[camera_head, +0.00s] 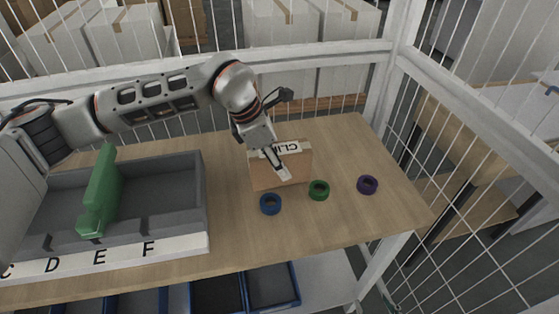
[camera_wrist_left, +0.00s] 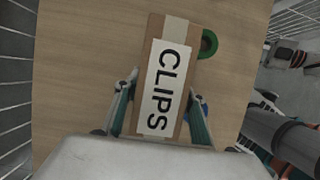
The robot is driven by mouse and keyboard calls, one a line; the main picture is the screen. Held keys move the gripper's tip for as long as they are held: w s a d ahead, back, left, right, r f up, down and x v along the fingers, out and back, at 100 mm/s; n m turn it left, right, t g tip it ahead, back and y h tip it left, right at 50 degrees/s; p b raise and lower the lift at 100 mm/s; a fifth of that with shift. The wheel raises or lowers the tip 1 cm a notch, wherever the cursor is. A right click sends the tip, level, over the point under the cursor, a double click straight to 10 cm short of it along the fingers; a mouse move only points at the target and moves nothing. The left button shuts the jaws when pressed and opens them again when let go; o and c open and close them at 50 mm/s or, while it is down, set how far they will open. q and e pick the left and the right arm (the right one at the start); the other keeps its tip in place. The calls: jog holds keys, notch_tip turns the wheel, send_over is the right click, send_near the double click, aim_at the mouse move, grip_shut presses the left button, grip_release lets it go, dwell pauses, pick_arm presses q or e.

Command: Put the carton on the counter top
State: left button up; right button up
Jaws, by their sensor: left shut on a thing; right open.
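The carton (camera_head: 272,178) is a brown box with a white "CLIPS" label, over the wooden counter top (camera_head: 330,222) near its back right part. My left gripper (camera_head: 272,155) reaches it from above and is shut on it. In the left wrist view the carton (camera_wrist_left: 163,90) sits between the two fingers of that gripper (camera_wrist_left: 160,112). I cannot tell whether its underside touches the wood. My right gripper (camera_head: 371,306) shows only by its fingertips at the bottom edge, below the counter's front edge, apart and empty.
Blue (camera_head: 270,204), green (camera_head: 319,190) and purple (camera_head: 367,185) rings lie in front of and right of the carton. A grey tray (camera_head: 180,230) holding a green object (camera_head: 103,190) stands left. Blue bins (camera_head: 270,285) sit below. White-framed mesh (camera_head: 330,52) closes the back and right.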

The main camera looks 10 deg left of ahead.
pick_arm(q)
jog(key=o, duration=1.4)
